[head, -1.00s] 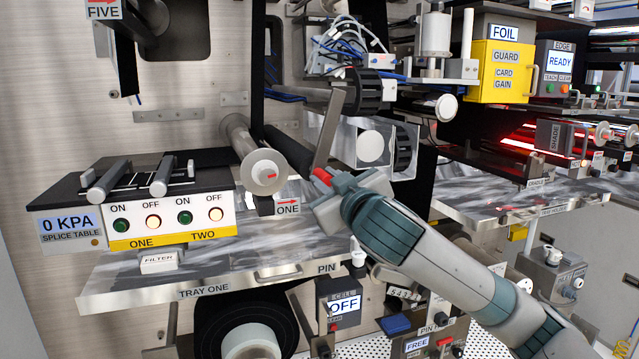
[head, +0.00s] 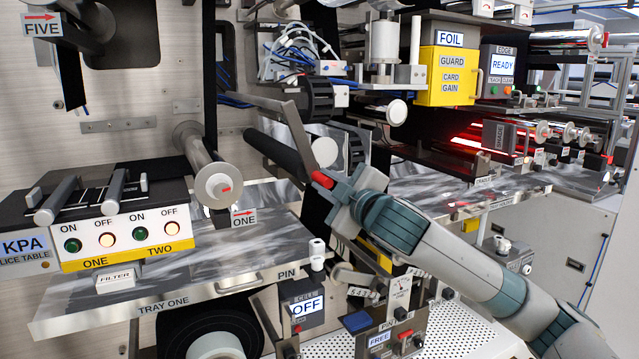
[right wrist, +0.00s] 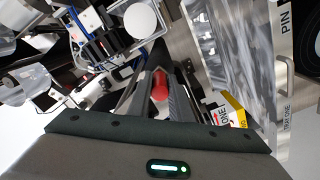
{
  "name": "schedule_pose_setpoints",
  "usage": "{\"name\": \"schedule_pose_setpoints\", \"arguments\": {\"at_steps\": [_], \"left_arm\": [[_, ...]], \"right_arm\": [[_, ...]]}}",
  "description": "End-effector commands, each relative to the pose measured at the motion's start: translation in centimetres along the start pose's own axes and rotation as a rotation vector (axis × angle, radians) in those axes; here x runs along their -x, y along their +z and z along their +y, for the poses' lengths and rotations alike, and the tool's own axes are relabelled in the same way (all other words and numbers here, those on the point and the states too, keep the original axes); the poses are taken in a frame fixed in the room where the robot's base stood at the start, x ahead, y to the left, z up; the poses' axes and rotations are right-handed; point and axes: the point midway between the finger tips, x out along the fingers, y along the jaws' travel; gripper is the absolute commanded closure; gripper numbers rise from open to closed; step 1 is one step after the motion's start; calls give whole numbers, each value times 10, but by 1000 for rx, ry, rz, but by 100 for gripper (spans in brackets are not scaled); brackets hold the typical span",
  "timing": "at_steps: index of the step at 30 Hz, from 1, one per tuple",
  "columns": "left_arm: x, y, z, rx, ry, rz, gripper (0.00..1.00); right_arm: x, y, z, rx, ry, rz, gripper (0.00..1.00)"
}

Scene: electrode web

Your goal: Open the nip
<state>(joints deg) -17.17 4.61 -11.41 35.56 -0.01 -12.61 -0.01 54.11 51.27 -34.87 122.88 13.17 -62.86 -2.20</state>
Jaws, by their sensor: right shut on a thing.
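The nip lever is a flat grey metal bar (head: 302,140) that slopes down to the right and ends in a red grip (head: 322,179). My right gripper (head: 332,188) is shut on this red grip. In the right wrist view the red grip (right wrist: 160,86) lies between the two fingers. A long dark roller (head: 272,150) runs just left of the lever, and a pale disc (head: 325,152) shows right behind it. Whether the rollers touch cannot be told. My left gripper is not in view.
The splice table (head: 115,195) with lit buttons stands at the left. A metal roller (head: 218,187) projects above tray one (head: 130,300). The yellow guard box (head: 450,77) is at upper right. Control boxes, including an OFF display (head: 307,307), stand below the gripper.

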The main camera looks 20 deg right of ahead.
Motion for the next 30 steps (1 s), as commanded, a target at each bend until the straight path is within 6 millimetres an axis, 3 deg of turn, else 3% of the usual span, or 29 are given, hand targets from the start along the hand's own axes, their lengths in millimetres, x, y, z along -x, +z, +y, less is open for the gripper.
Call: {"name": "schedule_pose_setpoints", "arguments": {"at_steps": [11, 12, 14, 24, 30], "left_arm": [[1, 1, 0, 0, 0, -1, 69], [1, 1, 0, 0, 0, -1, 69], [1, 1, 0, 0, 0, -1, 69], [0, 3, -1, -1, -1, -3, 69], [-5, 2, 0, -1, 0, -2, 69]], "right_arm": [[0, -1, 6, -4, 9, 1, 100], [0, -1, 6, -4, 9, 1, 74], [0, -1, 6, -4, 9, 1, 63], [1, 0, 3, -3, 4, 1, 63], [12, 1, 2, -2, 4, 1, 63]]}}
